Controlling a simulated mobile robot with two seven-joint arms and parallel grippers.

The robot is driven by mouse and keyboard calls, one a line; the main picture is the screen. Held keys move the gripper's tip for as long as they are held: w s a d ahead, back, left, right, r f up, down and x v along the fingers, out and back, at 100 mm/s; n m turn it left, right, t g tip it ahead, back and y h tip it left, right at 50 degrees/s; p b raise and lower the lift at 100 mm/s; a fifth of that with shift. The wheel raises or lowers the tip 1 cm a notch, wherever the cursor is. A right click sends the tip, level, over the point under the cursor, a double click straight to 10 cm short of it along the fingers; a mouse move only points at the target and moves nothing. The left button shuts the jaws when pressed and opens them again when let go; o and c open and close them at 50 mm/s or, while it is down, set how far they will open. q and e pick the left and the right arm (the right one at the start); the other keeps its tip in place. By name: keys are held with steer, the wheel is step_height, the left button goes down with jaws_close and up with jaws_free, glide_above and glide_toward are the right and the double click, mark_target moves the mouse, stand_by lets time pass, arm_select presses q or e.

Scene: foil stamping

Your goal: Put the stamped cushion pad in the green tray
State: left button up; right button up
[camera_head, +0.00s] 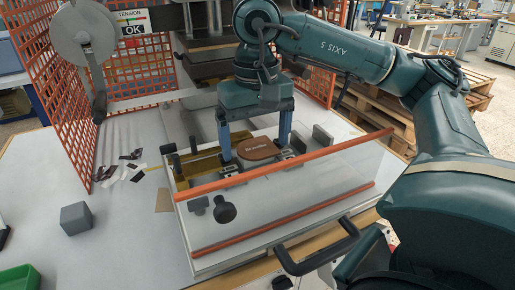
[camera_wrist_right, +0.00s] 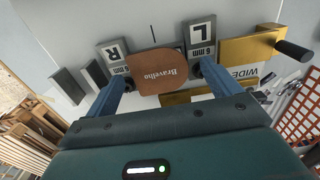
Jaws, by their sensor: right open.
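The brown cushion pad (camera_head: 258,149), stamped with light lettering, lies flat on the press bed, between the metal blocks. It also shows in the right wrist view (camera_wrist_right: 160,72), where the lettering reads "Bravelho". My right gripper (camera_head: 257,156) is open above the pad, pointing down. Its two blue fingers stand on either side of the pad, apart from each other; I cannot tell whether either touches it. The green tray (camera_head: 18,279) is at the lower left corner of the head view, mostly cut off. My left gripper is not in view.
Gauge blocks marked L (camera_wrist_right: 200,33) and R (camera_wrist_right: 113,50) flank the pad. A brass block (camera_wrist_right: 248,47) with a dark knob is beside them. A clear guard with orange edges (camera_head: 285,163) stands in front. A grey cube (camera_head: 76,218) sits on the table, left.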

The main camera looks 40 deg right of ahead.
steer(key=c, duration=1.1)
steer(key=shift+o, duration=0.2)
